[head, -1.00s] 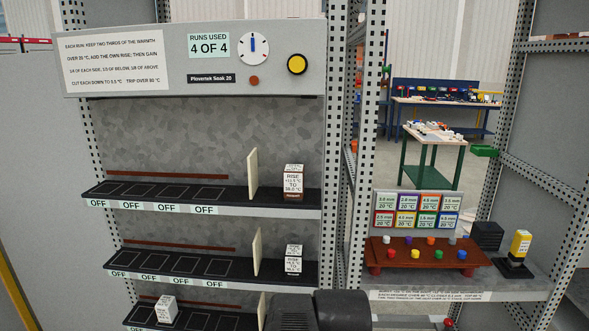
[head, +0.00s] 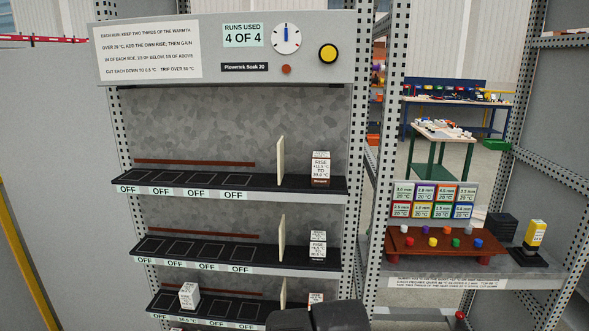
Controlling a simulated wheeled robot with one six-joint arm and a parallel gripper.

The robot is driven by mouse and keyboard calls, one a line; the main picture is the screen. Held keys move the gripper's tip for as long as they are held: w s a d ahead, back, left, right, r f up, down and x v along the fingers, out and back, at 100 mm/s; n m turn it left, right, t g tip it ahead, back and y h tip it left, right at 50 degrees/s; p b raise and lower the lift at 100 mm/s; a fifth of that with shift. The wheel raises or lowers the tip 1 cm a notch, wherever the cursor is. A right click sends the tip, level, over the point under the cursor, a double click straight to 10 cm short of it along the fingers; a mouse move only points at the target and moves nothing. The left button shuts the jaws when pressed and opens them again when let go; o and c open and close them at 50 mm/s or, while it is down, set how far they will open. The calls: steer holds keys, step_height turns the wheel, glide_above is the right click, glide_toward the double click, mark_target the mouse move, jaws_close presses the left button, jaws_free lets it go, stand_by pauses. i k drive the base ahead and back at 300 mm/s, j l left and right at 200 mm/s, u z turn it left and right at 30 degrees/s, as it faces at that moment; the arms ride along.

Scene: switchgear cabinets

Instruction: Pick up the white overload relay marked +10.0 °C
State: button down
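Several white relay blocks stand on the cabinet's black shelves. One is at the right of the top shelf, a white relay (head: 321,168) with a brown base and a RISE label. Another white relay (head: 318,246) is at the right of the middle shelf. A third white relay (head: 189,296) stands left of centre on the bottom shelf. The top of one more white relay (head: 316,298) shows at the bottom right, partly hidden by dark parts of my arm. The labels are too small to tell which reads +10.0 °C. My gripper's fingers are not in view.
Upright cream dividers (head: 281,160) stand left of the right-hand relays. A control panel (head: 212,68) with a dial and a yellow button tops the cabinet. A red rack (head: 440,243) of coloured pegs and a yellow device (head: 535,236) sit on the right shelf. Perforated metal posts flank the cabinet.

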mark_target(189, 296)
steer(key=k, duration=0.3)
steer(key=k+j, duration=0.1)
steer(key=j, duration=0.15)
steer(key=k+j+u, duration=0.25)
steer(key=k+l, duration=0.2)
steer(key=l, duration=0.2)
steer(key=k+z, duration=0.05)
